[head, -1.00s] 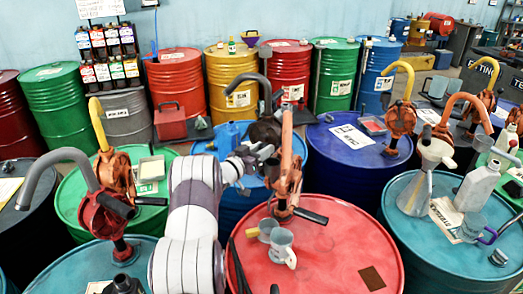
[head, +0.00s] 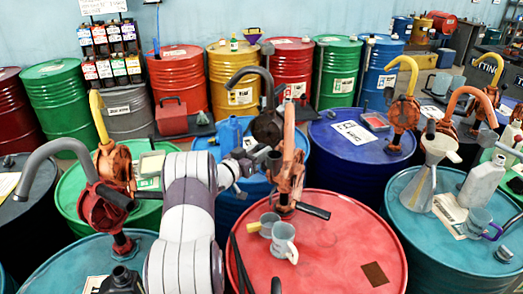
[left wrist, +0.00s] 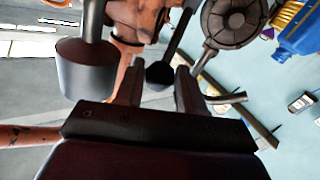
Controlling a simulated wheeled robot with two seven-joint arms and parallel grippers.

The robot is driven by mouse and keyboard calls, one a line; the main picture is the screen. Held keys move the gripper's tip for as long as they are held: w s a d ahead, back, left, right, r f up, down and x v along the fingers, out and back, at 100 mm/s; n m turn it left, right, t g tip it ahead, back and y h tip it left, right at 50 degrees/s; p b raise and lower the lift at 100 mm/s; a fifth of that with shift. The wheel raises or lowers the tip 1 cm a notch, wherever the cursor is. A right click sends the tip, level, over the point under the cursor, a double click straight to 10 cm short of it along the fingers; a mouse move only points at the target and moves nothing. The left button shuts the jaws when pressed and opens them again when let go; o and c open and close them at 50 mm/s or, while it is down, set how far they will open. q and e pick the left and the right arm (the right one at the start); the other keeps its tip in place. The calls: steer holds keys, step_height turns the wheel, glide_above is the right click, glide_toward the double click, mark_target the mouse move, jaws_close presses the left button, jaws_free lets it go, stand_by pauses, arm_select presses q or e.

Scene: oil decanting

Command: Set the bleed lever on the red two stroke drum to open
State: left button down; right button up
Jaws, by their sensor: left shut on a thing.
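The red two stroke drum (head: 335,235) stands front centre in the head view, with a rusty orange pump (head: 289,180) upright on its lid. A black handle (head: 313,211) sticks out low on the pump's right. My left gripper (head: 266,158) is at the pump's upper left side. In the left wrist view, the dark bleed lever (left wrist: 172,45) with its round black knob (left wrist: 160,74) lies between my left fingers (left wrist: 160,85), which are shut on it. The orange pump body (left wrist: 130,30) is just beyond. The lever is hidden in the head view. My right gripper is out of view.
Grey mugs (head: 284,241) stand on the red lid. A blue drum (head: 232,205) with a blue can (head: 229,134) and a dark grey pump (head: 267,128) is close behind my left gripper. A teal drum (head: 425,245) is at right. The red lid's right half is mostly clear.

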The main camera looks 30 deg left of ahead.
arm_select(q)
steer(key=shift+s+d+f+b, duration=0.1)
steer(key=shift+s+f+b, duration=0.35)
steer(key=shift+s+f, duration=0.25)
steer(key=shift+s+d+f+b, duration=0.1)
steer(key=shift+s+f+b, duration=0.35)
steer(key=shift+f, duration=0.35)
steer(key=c, duration=1)
jaws_free()
steer(key=s+a+p, duration=0.1)
steer(key=s+p, duration=0.1)
steer(key=s, duration=1)
steer(key=shift+a+p, duration=0.3)
steer(key=shift+a, duration=0.05)
